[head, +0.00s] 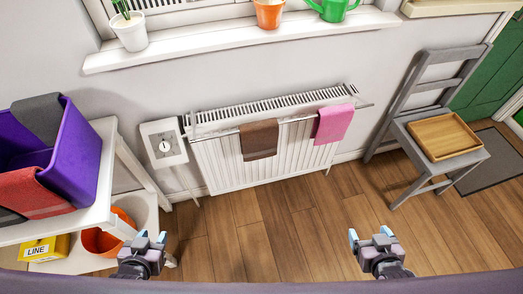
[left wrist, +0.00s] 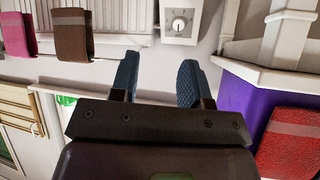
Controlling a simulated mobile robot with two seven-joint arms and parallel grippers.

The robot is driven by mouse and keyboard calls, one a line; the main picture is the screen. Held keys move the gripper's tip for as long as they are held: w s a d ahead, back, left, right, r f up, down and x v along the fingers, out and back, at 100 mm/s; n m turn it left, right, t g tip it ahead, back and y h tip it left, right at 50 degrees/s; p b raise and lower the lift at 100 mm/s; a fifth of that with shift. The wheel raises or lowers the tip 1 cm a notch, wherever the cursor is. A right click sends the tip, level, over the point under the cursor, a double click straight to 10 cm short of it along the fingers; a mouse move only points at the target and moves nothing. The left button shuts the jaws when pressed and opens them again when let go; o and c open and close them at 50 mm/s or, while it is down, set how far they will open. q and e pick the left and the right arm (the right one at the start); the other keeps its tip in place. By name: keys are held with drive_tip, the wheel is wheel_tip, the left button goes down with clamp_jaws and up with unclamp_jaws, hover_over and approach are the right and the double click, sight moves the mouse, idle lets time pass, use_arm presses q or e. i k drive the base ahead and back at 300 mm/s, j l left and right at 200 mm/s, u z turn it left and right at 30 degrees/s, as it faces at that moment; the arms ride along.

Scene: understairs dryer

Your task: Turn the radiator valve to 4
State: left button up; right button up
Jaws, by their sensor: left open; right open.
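The radiator valve is a pale box with a round dial (head: 164,147) at the left end of the white radiator (head: 225,160). The dial's markings are too small to read. The dial also shows at the top of the left wrist view (left wrist: 179,25), beyond the fingers. My left gripper (head: 152,238) is open and empty, low in the head view and apart from the valve. Its two blue fingers (left wrist: 155,80) show in the left wrist view. My right gripper (head: 370,237) is open and empty over the floor, far from the valve.
A brown towel (head: 259,140) and a pink towel (head: 333,123) hang on the radiator's rail. A white shelf (head: 105,165) with a purple bin (head: 75,150) stands close left of the valve. A grey chair (head: 436,165) holds a wooden tray (head: 413,124). The floor between is clear.

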sight(165, 146)
drive_tip(key=k+j+u, duration=0.1)
drive_tip(key=j, duration=0.4)
drive_tip(key=k+j+u, duration=0.1)
drive_tip(key=j, duration=0.4)
drive_tip(key=k+j+u, duration=0.15)
drive_tip(key=j, duration=0.4)
drive_tip(key=j+u, duration=0.1)
drive_tip(key=j, duration=0.4)
drive_tip(key=k, duration=0.05)
